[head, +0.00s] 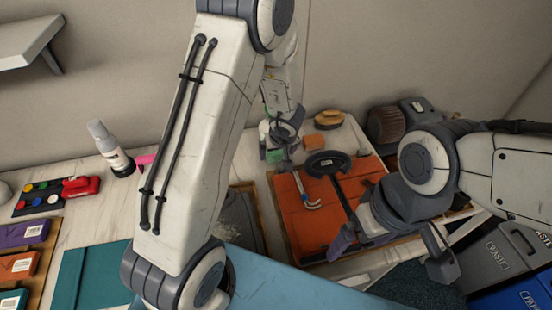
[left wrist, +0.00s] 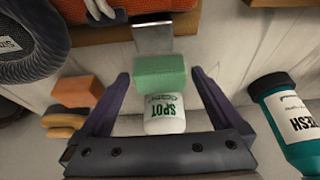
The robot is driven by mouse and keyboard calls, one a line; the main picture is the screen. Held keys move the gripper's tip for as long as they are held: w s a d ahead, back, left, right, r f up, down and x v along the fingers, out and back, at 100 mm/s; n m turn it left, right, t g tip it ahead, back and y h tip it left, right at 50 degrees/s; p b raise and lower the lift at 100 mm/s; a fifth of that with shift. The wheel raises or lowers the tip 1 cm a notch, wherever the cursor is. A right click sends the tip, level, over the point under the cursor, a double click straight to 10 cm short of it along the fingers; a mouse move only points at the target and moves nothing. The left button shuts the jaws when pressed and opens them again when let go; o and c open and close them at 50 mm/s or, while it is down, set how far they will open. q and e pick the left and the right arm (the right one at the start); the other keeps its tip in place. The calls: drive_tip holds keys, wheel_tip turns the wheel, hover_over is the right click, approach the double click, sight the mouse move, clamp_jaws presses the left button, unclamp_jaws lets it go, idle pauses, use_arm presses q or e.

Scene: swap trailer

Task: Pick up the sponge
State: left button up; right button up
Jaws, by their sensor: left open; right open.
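A green block-shaped sponge (left wrist: 160,75) lies between the two fingers of my left gripper (left wrist: 160,80) in the left wrist view. The fingers are spread, with a gap visible on each side of the sponge. In the head view the sponge (head: 274,155) is a small green patch beside my left gripper (head: 281,142), partly hidden by it. An orange block (left wrist: 78,91) is left of the left finger in the left wrist view; it also shows in the head view (head: 314,143). My right gripper (head: 357,234) is open over the orange tray's front right part.
A white container marked SPOT (left wrist: 165,115) is close beside the sponge. A teal bottle (left wrist: 290,120) stands to the right. An orange-lined tray (head: 295,215) holds a black long-handled tool (head: 326,164). A brush (head: 328,119) and bins (head: 515,250) are at right.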

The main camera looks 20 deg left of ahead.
sight(279, 156)
use_arm(q)
drive_tip(key=shift+f, duration=0.15)
drive_tip(key=shift+c, duration=0.3)
drive_tip(key=c, duration=1)
drive_tip(key=shift+c, duration=0.2)
drive_tip(key=shift+r+p, duration=0.7)
drive_tip(key=shift+p, duration=0.05)
drive_tip(key=r+p, duration=0.3)
drive_tip(key=shift+d+r, duration=0.25)
drive_tip(key=shift+r, duration=0.15)
drive_tip(key=d+r+p, duration=0.1)
drive_tip(key=d+p, duration=0.1)
drive_tip(key=d, duration=0.1)
drive_tip(key=d+r+p, duration=0.1)
drive_tip(key=d+r, duration=0.1)
drive_tip(key=d, duration=0.1)
drive_tip(key=d+r+p, duration=0.2)
drive_tip(key=d, duration=0.1)
drive_tip(key=shift+s+d+r+p, duration=0.1)
drive_tip(key=shift+s+d+p, duration=0.15)
drive_tip(key=shift+d+p, duration=0.15)
drive_tip(key=shift+d+r, duration=0.3)
drive_tip(key=shift+d, duration=0.4)
